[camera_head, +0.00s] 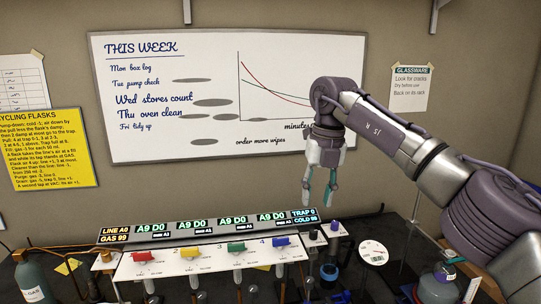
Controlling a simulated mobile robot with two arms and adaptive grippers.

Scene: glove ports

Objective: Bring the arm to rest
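My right arm (420,150) comes in from the right edge and reaches across in front of the wall. My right gripper (320,192) hangs pointing down from its wrist, above the right end of the bench apparatus. Its two teal-tipped fingers stand apart with nothing seen between them. It appears clear of the panel and knobs below it. My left gripper and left arm are out of view.
A white manifold panel (204,262) carries red, yellow, green and blue taps below a lit display bar (210,227). Dark knobs (335,228), a round white dial (373,252) and a glass flask (437,289) stand at right. A grey gas bottle (32,279) stands at left. A whiteboard (200,130) hangs behind.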

